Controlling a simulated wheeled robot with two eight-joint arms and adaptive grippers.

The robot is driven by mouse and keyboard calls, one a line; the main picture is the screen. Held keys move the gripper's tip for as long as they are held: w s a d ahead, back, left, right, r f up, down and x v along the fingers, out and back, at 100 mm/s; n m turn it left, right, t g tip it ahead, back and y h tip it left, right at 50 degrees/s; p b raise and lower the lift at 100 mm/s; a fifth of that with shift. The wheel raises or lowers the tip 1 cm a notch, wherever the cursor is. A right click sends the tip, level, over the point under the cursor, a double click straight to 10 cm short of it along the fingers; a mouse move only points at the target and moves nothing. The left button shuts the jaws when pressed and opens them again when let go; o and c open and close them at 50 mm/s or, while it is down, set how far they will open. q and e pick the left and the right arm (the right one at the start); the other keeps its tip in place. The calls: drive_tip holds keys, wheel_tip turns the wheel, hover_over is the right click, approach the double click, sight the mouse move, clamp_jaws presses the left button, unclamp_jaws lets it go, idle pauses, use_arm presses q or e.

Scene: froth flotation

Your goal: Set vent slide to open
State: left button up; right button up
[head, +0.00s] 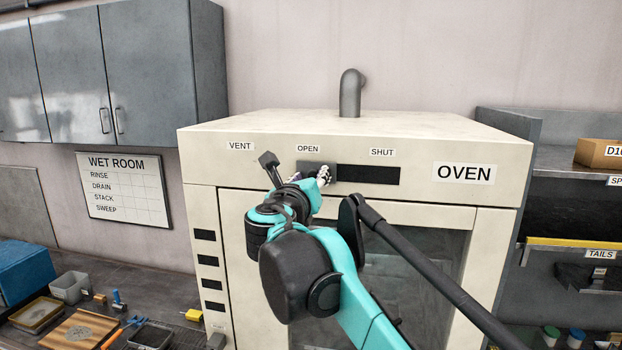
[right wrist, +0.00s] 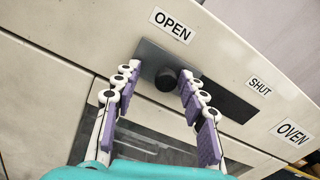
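The vent slide is a grey plate (right wrist: 150,57) with a round black knob (right wrist: 166,80), seen in the right wrist view. It sits at the OPEN end of the dark slot (right wrist: 222,102), and the slot is bare toward the SHUT label. In the head view the slide plate (head: 305,167) shows below the OPEN label (head: 308,148), partly hidden by my right gripper (head: 323,176). In the right wrist view my right gripper (right wrist: 159,75) is open, its fingers on either side of the knob with visible gaps. My left gripper is not in view.
The slot is on the front of the cream oven (head: 470,140), above its glass door. A grey pipe (head: 350,95) rises from the oven top. Shelves (head: 570,160) stand at right. A bench with trays (head: 72,287) is at lower left.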

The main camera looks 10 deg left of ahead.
drive_tip(key=shift+s+d, duration=0.1)
drive_tip(key=s, duration=1.2)
